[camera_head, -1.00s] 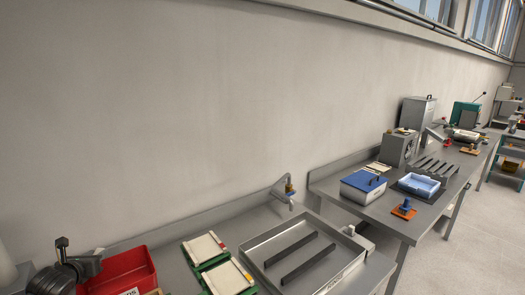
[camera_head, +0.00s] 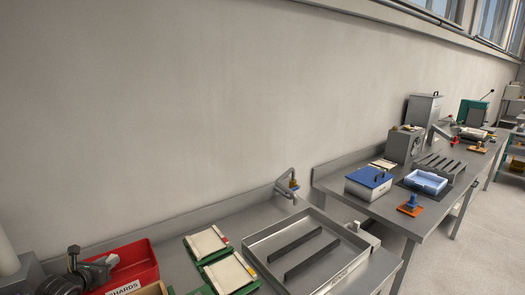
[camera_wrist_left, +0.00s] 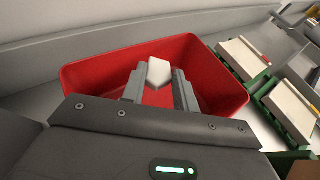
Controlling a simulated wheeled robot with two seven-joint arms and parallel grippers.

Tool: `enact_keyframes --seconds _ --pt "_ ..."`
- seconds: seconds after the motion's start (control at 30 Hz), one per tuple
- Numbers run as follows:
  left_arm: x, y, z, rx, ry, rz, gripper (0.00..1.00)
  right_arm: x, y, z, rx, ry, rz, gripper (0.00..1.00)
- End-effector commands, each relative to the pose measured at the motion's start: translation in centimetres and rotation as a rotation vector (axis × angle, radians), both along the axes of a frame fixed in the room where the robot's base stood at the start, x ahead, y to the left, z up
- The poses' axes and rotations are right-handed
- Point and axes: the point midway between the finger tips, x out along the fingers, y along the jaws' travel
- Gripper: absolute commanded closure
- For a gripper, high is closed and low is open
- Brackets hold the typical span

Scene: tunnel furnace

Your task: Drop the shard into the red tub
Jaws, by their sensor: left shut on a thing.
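The red tub (camera_head: 138,262) stands on the bench at the lower left of the head view, with a white label reading "SHARDS" in part on its front. It also shows in the left wrist view (camera_wrist_left: 90,75), open side up. My left gripper (camera_head: 112,262) reaches over the tub from the left. In the left wrist view its two fingers (camera_wrist_left: 158,88) are shut on a small whitish shard (camera_wrist_left: 159,71), which is held over the tub's inside. The shard cannot be made out in the head view. My right gripper is not in view.
Green holders with pale slabs (camera_head: 207,243) lie right of the tub. A metal tray with two dark bars (camera_head: 345,240) stands further right, by a tap (camera_head: 288,187). A second bench holds a blue-lidded box (camera_head: 368,183) and a light blue tray (camera_head: 426,183).

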Motion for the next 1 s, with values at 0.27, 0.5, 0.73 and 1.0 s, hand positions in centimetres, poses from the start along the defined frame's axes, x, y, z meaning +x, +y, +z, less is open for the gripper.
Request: enact_keyframes --seconds 0.27,0.5,0.73,1.0 --pt "0.0 0.0 -0.4 -0.001 0.000 0.000 0.92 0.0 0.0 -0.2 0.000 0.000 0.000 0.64" --pt "0.0 0.0 -0.4 -0.001 0.000 0.001 0.51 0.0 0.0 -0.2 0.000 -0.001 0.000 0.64" --pt "0.0 0.0 -0.4 -0.001 0.000 0.001 0.45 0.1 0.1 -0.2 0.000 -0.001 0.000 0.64" --pt "-1.5 0.2 0.1 0.005 0.000 0.002 0.45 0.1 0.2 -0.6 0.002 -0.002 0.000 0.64"
